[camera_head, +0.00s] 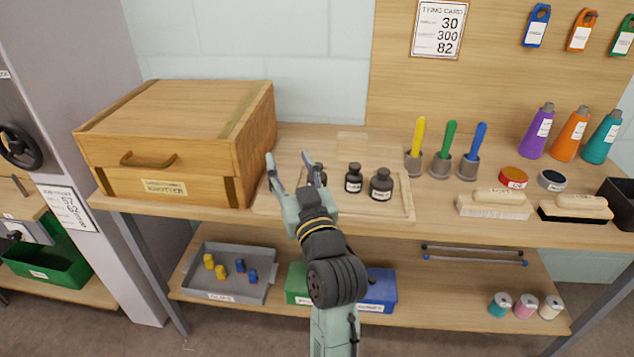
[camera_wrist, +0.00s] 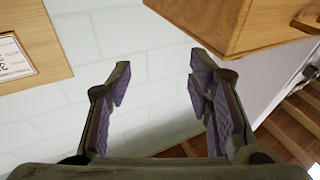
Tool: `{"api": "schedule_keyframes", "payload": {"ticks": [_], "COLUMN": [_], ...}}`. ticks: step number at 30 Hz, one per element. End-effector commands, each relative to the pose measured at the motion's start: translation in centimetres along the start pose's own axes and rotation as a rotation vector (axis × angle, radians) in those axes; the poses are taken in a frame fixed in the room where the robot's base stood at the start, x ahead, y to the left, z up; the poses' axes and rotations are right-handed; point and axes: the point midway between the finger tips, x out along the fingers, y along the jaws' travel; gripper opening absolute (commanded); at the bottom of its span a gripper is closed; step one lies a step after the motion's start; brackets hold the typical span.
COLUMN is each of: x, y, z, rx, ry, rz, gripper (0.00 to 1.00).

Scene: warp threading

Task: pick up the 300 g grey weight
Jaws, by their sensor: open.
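Two dark grey weights with white labels stand upright close together on a shallow wooden tray (camera_head: 408,211) on the bench. One is a smaller weight (camera_head: 353,178) on the left, the other a larger weight (camera_head: 381,185) on the right. Their labels are too small to read surely, so I cannot tell for certain which is 300 g. My gripper (camera_head: 291,162) is open and empty, left of both weights and apart from them, over the tray's left part. In the wrist view my gripper (camera_wrist: 160,72) has its jaws apart with only wall between them; no weight shows there.
A wooden box (camera_head: 180,140) stands close left of my gripper; it also shows in the wrist view (camera_wrist: 210,18). Right of the tray are colored-handled tools in grey cups (camera_head: 441,163), brushes (camera_head: 494,204) and cones (camera_head: 570,135). A card (camera_head: 437,30) hangs behind.

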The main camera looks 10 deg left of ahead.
Motion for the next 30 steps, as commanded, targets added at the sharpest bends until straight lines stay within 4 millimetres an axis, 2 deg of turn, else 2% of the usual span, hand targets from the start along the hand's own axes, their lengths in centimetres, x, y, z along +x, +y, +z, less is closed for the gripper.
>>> {"api": "schedule_keyframes", "payload": {"ticks": [1, 3, 7, 15, 23, 30], "x": [-1.2, -2.4, -3.2, 0.7, 2.8, 6.1], "y": [2.5, 4.6, 6.2, 6.7, 7.1, 7.7], "z": [2.5, 4.7, 6.6, 7.3, 7.8, 8.6], "rx": [0.005, 0.013, 0.022, 0.022, 0.022, 0.022], "ry": [-0.067, -0.130, -0.187, -0.192, -0.191, -0.190], "rz": [0.042, 0.074, 0.097, 0.097, 0.098, 0.098], "gripper": [0.47, 0.47, 0.47, 0.47, 0.47, 0.47]}}
